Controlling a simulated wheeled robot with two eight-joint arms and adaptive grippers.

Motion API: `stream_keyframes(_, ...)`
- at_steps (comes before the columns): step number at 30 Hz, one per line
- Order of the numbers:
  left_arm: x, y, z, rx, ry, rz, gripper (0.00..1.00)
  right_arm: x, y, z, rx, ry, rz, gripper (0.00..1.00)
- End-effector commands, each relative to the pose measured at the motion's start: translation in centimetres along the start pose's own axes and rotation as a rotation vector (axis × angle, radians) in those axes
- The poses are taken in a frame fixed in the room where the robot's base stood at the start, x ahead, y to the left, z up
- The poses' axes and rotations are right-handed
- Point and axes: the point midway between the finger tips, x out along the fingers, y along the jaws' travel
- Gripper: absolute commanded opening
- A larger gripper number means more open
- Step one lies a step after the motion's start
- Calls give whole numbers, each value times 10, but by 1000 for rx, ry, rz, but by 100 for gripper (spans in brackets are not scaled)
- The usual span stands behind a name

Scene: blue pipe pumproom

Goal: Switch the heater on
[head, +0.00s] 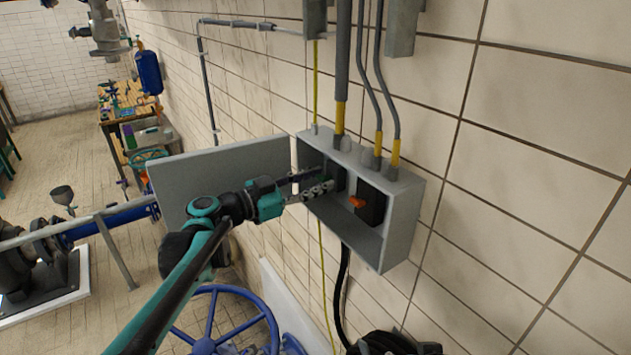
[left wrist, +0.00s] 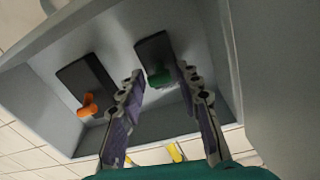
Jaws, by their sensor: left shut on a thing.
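A grey switch box (head: 404,225) is fixed on the tiled wall with its door (head: 180,180) swung open to the left. Inside are two dark switch blocks. One carries an orange knob (head: 357,202), which also shows in the left wrist view (left wrist: 88,105). The other carries a green knob (left wrist: 158,79). My left gripper (head: 327,181) reaches into the box from the left. Its fingers are shut on the green knob, one on each side. In the head view the fingers mostly hide this knob. No label tells which switch is the heater's. My right gripper is not in view.
Grey pipes with yellow ends (head: 340,118) enter the box from above. A black hose (head: 342,290) hangs below it. A blue handwheel (head: 203,344) stands low, below my left arm. A cluttered workbench (head: 108,118) is far left.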

Motion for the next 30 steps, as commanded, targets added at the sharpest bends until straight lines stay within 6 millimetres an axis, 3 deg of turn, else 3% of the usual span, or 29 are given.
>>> stream_keyframes(11, 2, -3, -13, -9, -238, 46, 5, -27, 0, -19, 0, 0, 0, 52)
stream_keyframes(23, 2, -3, -10, -13, -285, 53, 5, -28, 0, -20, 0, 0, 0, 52)
stream_keyframes(24, 2, -3, -10, -13, -285, 53, 41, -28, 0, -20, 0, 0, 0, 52)
stream_keyframes(25, 2, -3, -10, -13, -285, 53, 49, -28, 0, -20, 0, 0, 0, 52)
stream_keyframes(26, 2, -3, -10, -12, -285, 53, 54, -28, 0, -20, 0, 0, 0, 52)
stream_keyframes(30, 2, -3, -10, -12, -284, 53, 54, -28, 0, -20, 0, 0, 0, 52)
